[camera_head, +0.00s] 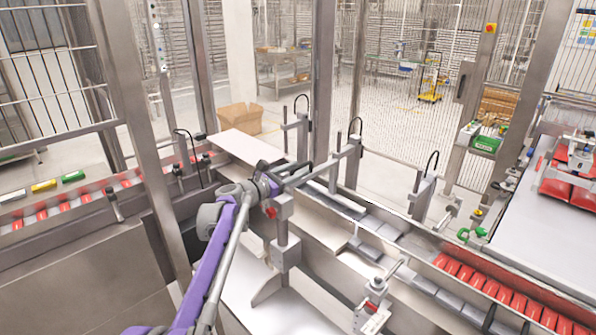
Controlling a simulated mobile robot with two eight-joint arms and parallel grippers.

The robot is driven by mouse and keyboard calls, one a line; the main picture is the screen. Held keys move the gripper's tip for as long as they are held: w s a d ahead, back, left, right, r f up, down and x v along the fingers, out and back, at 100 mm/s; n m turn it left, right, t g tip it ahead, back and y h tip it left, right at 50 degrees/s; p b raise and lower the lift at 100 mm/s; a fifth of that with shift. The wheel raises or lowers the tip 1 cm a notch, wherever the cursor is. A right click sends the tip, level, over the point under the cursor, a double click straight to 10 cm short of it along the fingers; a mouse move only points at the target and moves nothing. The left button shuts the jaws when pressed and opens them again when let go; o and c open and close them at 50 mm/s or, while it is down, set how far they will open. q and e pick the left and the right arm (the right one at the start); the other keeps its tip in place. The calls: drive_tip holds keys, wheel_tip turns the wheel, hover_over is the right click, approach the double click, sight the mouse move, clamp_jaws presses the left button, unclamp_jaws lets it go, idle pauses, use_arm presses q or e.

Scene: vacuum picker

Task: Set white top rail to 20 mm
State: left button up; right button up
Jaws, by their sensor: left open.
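My left gripper (276,180), at the end of my purple arm, is open beside a grey bracket post with a red knob (269,212). The gripper's dark fingers are small and partly merge with the metal bar behind, so contact cannot be told. My right gripper is out of view.
Upright metal posts (146,130) stand close to my left arm. Grey sensor brackets (423,187) line the conveyor. Red packs (500,292) lie in a lane at lower right. Another clamp with a red handle (371,306) stands at the front. A cardboard box (240,119) is behind.

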use_arm(q)
drive_tip(key=b+v, duration=0.1)
drive_tip(key=v, duration=0.9)
drive_tip(key=s+d+f+m+g+y, duration=0.1)
drive_tip(key=s+f+m+g+y, duration=0.4)
drive_tip(key=s, duration=0.6)
drive_tip(key=s+d+f+m, duration=0.1)
drive_tip(key=s+f+m, duration=0.2)
drive_tip(key=s+m, duration=0.6)
drive_tip(key=s+a+f+m+y, duration=0.2)
drive_tip(key=s+a+f+m, duration=0.1)
drive_tip(key=s, duration=0.5)
drive_tip(key=s+a+f+m+g+y+p, duration=0.1)
drive_tip(key=s+a+f+m+y, duration=0.2)
drive_tip(key=s+f, duration=0.3)
drive_tip(key=s+a+f+m+g+y, duration=0.1)
drive_tip(key=s+a+f+m, duration=0.3)
drive_tip(key=s, duration=0.7)
drive_tip(key=shift+s+a+f+m+y+p, duration=0.35)
drive_tip(key=shift+a+f+y, duration=0.3)
drive_tip(key=shift+y, duration=0.25)
